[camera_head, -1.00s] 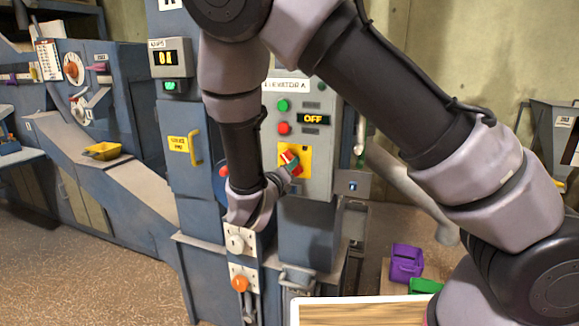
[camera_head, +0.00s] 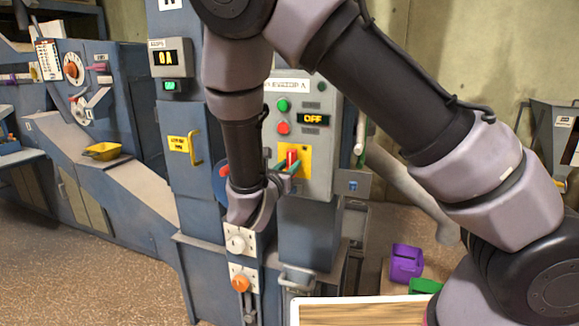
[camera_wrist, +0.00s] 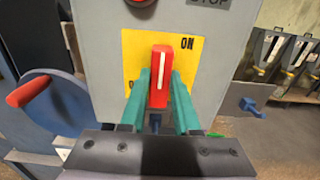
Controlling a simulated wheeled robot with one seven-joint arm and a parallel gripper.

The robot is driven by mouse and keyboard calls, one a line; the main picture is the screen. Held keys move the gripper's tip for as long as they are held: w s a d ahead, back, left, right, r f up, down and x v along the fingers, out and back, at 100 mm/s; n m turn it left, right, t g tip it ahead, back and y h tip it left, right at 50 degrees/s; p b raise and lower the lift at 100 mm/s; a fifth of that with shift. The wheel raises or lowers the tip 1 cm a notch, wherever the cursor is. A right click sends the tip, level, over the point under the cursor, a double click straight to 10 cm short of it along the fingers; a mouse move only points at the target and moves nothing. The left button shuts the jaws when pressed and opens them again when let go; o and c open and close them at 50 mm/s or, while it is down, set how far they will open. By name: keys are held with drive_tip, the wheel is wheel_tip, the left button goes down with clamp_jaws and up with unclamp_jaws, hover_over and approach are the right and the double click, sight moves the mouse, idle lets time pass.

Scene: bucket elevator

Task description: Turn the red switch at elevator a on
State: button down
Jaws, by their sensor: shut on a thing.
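The red switch (camera_head: 291,158) sits on a yellow plate (camera_head: 305,150) on the grey elevator A panel (camera_head: 318,180). In the wrist view the red switch (camera_wrist: 160,76) stands nearly upright, with a white line along it, and "ON" is printed at the upper right of the yellow plate (camera_wrist: 134,45). My gripper (camera_wrist: 161,95) has its green fingers on both sides of the switch and is shut on it. In the head view my gripper (camera_head: 290,168) is partly hidden by my arm. The display (camera_head: 313,119) above reads "OFF".
A green button (camera_head: 282,105) and a red button (camera_head: 283,128) are above the switch. A wheel with a red handle (camera_wrist: 28,90) is to the left in the wrist view. Purple (camera_head: 406,262) and green (camera_head: 425,286) containers are at the lower right.

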drive_tip(key=shift+f, duration=0.1)
idle(0.4)
drive_tip(key=c, duration=0.6)
unclamp_jaws()
drive_tip(key=shift+c, duration=0.2)
drive_tip(key=v, duration=1)
drive_tip(key=shift+s, duration=0.4)
